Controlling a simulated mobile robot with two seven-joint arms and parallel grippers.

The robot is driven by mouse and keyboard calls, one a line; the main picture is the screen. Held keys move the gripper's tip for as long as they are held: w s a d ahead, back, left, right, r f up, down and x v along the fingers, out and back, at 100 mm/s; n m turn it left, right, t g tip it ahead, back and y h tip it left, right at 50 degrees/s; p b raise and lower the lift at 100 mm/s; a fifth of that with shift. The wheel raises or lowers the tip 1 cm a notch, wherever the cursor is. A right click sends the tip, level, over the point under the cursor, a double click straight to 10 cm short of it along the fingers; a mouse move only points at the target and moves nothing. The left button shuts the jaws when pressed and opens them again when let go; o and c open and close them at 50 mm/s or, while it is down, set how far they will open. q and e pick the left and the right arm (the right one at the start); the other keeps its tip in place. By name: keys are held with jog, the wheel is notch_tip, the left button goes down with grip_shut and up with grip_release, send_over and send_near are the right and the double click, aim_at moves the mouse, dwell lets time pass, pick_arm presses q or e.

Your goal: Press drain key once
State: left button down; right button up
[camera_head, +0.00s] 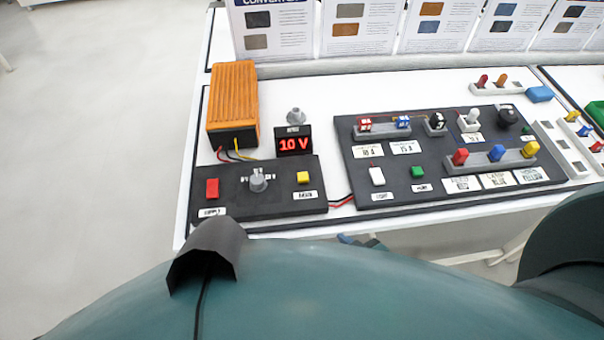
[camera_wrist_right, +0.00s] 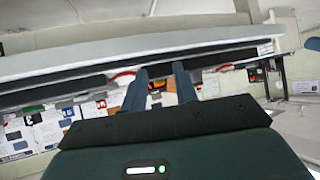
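The drain key is a small yellow square button (camera_head: 303,178) on the right part of a black control panel (camera_head: 270,206), above a white label that seems to read DRAIN. A red key (camera_head: 212,188) and a grey knob (camera_head: 258,181) share this panel. My right gripper (camera_head: 362,242) shows only in part below the table's front edge, to the lower right of the yellow button and apart from it. In the right wrist view its two blue fingers (camera_wrist_right: 161,86) stand apart with nothing held between them. My left gripper is not in view.
A display (camera_head: 293,143) reads 10 V behind the panel, beside an orange box (camera_head: 233,104). A second black panel (camera_head: 440,185) with switches and coloured plugs lies to the right. The white table's front edge (camera_head: 400,227) lies between my right gripper and the panels.

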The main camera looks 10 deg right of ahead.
jog(key=shift+s+f, duration=0.1)
jog(key=shift+s, duration=0.05)
grip_shut()
jog(key=shift+w+r, duration=0.2)
jog(key=shift+w, duration=0.1)
jog(key=shift+s+f, duration=0.15)
jog(key=shift+s, duration=0.1)
dwell(0.7)
